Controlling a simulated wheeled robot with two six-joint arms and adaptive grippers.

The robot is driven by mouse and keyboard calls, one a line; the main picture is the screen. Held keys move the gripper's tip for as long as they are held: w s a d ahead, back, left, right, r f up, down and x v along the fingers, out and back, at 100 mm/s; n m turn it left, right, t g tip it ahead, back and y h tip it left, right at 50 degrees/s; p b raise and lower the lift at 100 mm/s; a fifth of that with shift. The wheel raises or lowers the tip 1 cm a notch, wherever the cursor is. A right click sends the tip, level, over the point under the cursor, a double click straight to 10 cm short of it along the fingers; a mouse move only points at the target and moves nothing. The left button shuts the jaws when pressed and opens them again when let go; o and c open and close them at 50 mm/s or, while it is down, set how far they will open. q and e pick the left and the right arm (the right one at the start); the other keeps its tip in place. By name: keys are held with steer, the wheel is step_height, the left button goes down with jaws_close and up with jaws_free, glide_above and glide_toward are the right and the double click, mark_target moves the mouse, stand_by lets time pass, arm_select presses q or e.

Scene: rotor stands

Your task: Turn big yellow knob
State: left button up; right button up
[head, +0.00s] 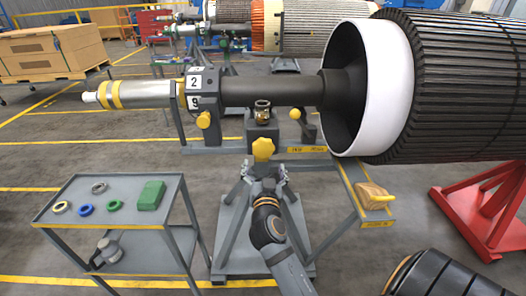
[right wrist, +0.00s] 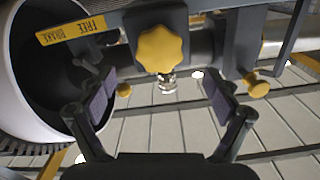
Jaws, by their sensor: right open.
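The big yellow knob (head: 263,149) is a lobed knob on the front of the rotor stand, below the dark shaft. In the right wrist view the big yellow knob (right wrist: 161,50) shows face-on, above the middle of the picture. My right gripper (head: 264,172) is just in front of and below the knob in the head view. In the right wrist view my right gripper (right wrist: 160,92) is open, with its dark pads wide apart and nothing between them. The knob lies beyond the fingertips, and no contact shows. My left gripper is not in view.
Smaller yellow knobs (head: 204,120) (head: 295,113) sit on the stand either side. A grey cart (head: 75,217) with rings and a green block (head: 151,195) stands left. A wooden block (head: 372,194) lies on the stand's right beam. The large rotor (head: 450,85) fills the upper right.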

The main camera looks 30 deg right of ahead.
mark_target(263, 152)
steer(key=p+x, duration=0.1)
steer(key=x, duration=0.8)
steer(key=shift+d+f, duration=0.1)
steer(key=c, duration=1.1)
steer(key=shift+c, duration=0.2)
steer(key=shift+n, duration=0.3)
